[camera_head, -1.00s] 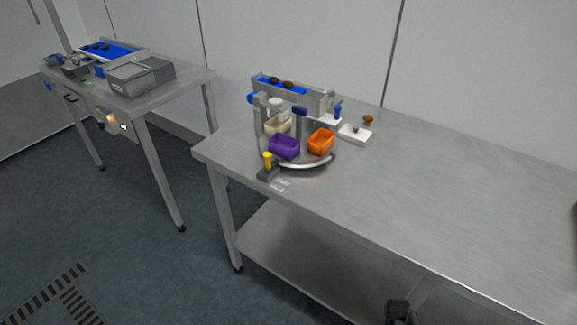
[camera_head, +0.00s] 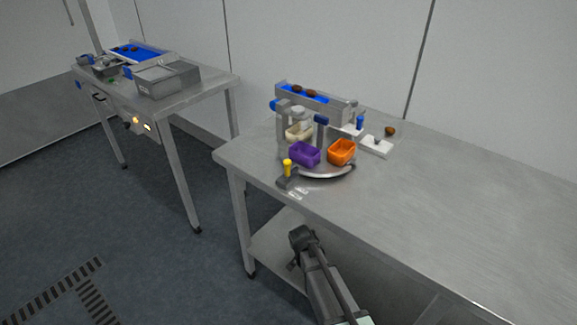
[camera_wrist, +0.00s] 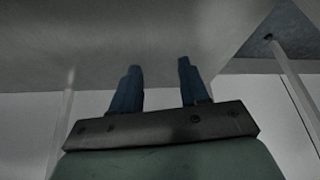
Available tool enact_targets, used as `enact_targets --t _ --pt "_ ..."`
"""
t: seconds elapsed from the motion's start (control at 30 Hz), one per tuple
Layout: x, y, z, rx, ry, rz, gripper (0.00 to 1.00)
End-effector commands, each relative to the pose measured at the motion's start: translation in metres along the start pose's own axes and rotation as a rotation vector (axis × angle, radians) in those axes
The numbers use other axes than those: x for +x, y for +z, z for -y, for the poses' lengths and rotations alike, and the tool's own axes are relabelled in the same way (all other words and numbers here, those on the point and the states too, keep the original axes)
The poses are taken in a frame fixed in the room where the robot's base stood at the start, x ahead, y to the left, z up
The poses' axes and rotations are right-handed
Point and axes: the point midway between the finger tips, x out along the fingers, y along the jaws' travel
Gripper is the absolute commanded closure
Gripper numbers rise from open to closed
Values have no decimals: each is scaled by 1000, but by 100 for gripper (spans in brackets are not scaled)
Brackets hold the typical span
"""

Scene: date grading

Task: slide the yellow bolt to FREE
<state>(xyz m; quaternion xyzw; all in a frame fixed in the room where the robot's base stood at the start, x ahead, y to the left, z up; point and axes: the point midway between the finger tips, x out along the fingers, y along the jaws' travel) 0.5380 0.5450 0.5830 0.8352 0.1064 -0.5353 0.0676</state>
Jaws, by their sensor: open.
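The yellow bolt (camera_head: 287,166) stands upright on a small dark base at the front left of the near table, beside the turntable's curved rim. Small pale labels (camera_head: 298,193) lie next to it, too small to read. My gripper shows in the wrist view (camera_wrist: 158,85) with its two blue-dark fingers apart and nothing between them. In the head view my arm (camera_head: 318,270) is low in front of the table, below its top and well away from the bolt. The fingertips cannot be made out there.
A purple bin (camera_head: 305,154), an orange bin (camera_head: 342,152) and a cream bin (camera_head: 298,132) sit on the turntable right behind the bolt. A blue conveyor (camera_head: 315,96) with dates stands behind. The near table's right side (camera_head: 440,210) is bare. A second table (camera_head: 190,93) stands left.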

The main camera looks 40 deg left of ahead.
Motion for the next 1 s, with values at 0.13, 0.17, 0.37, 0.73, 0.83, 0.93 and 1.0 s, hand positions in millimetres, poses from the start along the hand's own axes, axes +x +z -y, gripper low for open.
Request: enact_targets --t 0.13,0.17,0.37,0.73,0.83,0.93,1.0 --pt "-34 -23 101 -78 -112 -108 55" --pt "-43 -27 120 -92 -136 -130 55" --pt "-120 -44 252 -190 -300 -274 55" --pt "-292 -81 403 -266 -474 -419 55" --pt "-320 -107 395 -237 -437 -386 55" --pt "-338 -139 364 -190 -365 -310 55" --pt "-346 -160 333 -152 -305 -234 55"
